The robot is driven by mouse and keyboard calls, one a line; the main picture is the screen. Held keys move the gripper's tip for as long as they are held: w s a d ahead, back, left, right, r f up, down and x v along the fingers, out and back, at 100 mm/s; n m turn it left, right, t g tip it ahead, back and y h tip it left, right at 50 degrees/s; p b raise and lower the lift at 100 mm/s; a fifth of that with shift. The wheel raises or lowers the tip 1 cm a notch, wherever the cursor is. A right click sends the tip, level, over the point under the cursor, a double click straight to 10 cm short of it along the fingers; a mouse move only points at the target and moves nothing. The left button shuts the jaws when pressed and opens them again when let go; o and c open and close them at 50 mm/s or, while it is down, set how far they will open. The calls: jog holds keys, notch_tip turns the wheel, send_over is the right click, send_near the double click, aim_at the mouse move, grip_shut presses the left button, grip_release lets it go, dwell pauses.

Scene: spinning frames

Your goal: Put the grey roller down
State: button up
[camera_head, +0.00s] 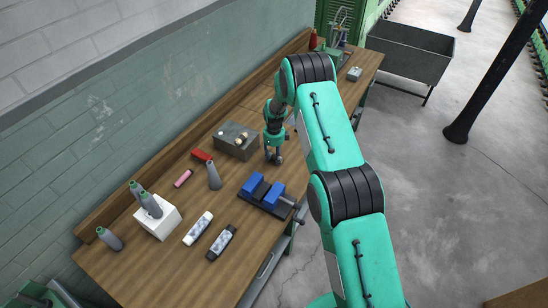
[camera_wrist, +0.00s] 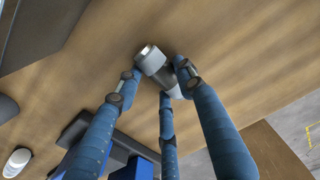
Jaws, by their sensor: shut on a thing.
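The grey roller (camera_wrist: 153,62) lies between the fingers of my gripper (camera_wrist: 160,85) in the wrist view, with a pale end showing. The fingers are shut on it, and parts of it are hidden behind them. In the head view my gripper (camera_head: 274,153) points down over the wooden workbench (camera_head: 165,265), right of the grey metal box and above the blue vise in the picture. The roller is small and mostly hidden there. Wood shows around the roller in the wrist view; I cannot tell whether it touches the bench.
A grey box (camera_head: 237,150) with small round items stands left of my gripper. A blue vise (camera_head: 264,192) sits at the front edge. A grey bobbin (camera_head: 214,177), pink roller (camera_head: 183,178) and red block (camera_head: 201,155) lie further left. Bare wood surrounds my gripper.

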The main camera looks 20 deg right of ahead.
aim_at(274, 157)
jog(key=shift+f, duration=0.1)
jog(key=o, duration=1.3)
jog(key=shift+r+b, duration=0.9)
jog(key=shift+r, duration=5.2)
jog(key=shift+r, duration=0.1)
